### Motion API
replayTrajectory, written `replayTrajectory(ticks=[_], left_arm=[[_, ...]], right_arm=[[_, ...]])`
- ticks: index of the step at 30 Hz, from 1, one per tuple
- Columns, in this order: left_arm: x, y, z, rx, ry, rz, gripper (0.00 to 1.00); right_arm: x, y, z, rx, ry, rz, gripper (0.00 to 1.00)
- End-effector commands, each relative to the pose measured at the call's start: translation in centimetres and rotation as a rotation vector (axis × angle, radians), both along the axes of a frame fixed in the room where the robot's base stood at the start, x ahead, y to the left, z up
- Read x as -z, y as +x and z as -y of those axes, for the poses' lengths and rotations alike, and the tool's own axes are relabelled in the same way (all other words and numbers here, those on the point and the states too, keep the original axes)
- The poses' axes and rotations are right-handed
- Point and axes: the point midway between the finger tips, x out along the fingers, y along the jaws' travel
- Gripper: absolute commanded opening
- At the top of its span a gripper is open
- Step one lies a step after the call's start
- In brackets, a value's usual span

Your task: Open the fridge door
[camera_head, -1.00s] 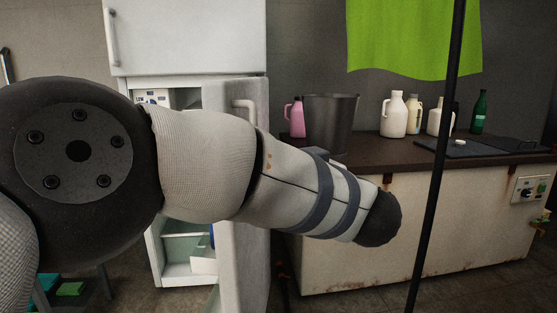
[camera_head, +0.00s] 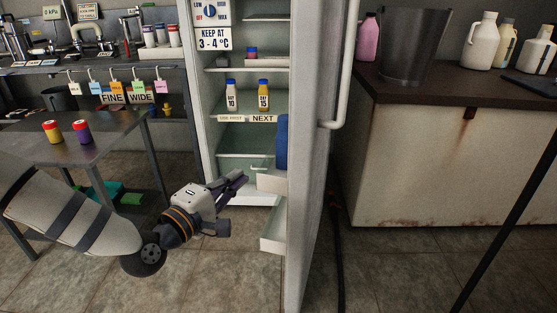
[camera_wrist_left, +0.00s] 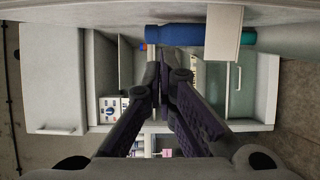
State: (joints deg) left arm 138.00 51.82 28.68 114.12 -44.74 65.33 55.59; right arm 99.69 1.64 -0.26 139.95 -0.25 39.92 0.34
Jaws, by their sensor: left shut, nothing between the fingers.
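The fridge door (camera_head: 312,150) stands wide open in the head view, swung out to the right, with its white handle (camera_head: 340,100) on the far right face. The fridge interior (camera_head: 246,138) is exposed, with shelves, small bottles and a lower drawer. My left gripper (camera_head: 240,178) is in front of the lower fridge opening, left of the door's inner shelves, apart from the handle. Its fingers are shut and empty. In the left wrist view the fingertips (camera_wrist_left: 162,55) meet before the fridge, with the door's inner side along the top. My right gripper is not in view.
A blue bottle (camera_head: 282,142) sits in the door shelf. A metal table (camera_head: 75,135) with two small bottles stands left. A rusty counter (camera_head: 450,150) with a bucket (camera_head: 413,45) stands right of the door. Floor in front is clear.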

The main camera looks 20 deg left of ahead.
Motion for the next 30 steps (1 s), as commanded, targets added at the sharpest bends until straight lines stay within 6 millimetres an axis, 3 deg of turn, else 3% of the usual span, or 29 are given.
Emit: replayTrajectory(ticks=[14,21,30], left_arm=[[0.1,9.4,2.1,-0.001,0.005,0.002,0.00],[-0.2,9.7,5.4,0.000,0.003,0.003,0.00],[-0.2,9.7,6.0,-0.002,0.004,0.003,0.00]], right_arm=[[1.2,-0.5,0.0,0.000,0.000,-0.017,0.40],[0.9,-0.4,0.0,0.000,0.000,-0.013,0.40],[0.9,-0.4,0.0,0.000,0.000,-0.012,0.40]])
